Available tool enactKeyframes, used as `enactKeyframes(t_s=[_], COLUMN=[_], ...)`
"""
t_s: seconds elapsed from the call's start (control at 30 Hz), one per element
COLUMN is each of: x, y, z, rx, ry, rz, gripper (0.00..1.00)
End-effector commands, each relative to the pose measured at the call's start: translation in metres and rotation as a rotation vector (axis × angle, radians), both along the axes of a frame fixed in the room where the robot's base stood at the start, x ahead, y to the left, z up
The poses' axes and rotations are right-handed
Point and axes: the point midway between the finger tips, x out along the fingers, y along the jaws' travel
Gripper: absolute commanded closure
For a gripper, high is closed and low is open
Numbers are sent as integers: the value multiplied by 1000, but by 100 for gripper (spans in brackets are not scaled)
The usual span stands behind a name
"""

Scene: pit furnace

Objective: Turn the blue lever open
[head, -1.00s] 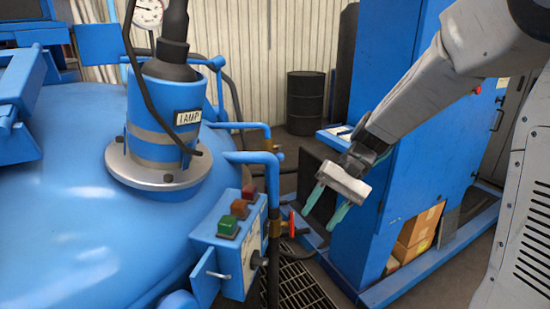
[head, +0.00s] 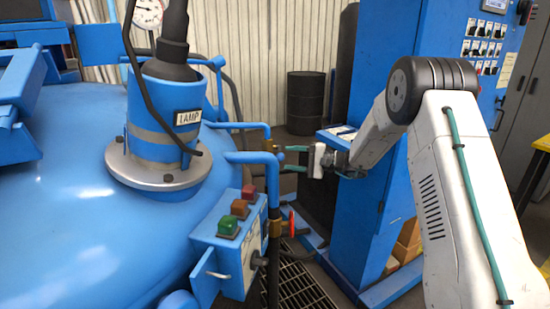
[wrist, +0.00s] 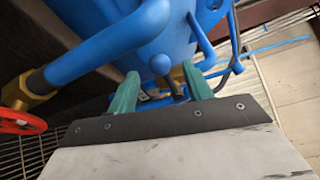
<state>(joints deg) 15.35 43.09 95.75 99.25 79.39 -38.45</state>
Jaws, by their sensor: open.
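My gripper (head: 287,158) is open and level, its two green fingers pointing left at the upper blue pipe's brass valve (head: 269,146). In the wrist view the open fingertips (wrist: 160,75) stand on either side of a small rounded blue end (wrist: 161,64), which may be the end of the blue lever. Brass shows behind the fingers. I cannot tell whether either finger touches anything. The lever's full shape and angle are not clear in either view.
A red handwheel (head: 292,222) sits below the gripper and shows at the left of the wrist view (wrist: 20,121). A blue button box (head: 228,245) is on the large blue vessel (head: 70,230). A tall blue cabinet (head: 385,60) stands right; floor grating (head: 300,285) lies below.

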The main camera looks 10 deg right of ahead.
Motion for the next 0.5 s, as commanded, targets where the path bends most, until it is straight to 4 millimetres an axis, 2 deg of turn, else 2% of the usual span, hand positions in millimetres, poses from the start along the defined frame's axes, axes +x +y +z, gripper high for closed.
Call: enactKeyframes(t_s=[0.23,0.5], x=[19,30], y=[37,56], z=[-2,-3], rx=[0,0], ry=[3,4], rz=[3,1], gripper=[50,50])
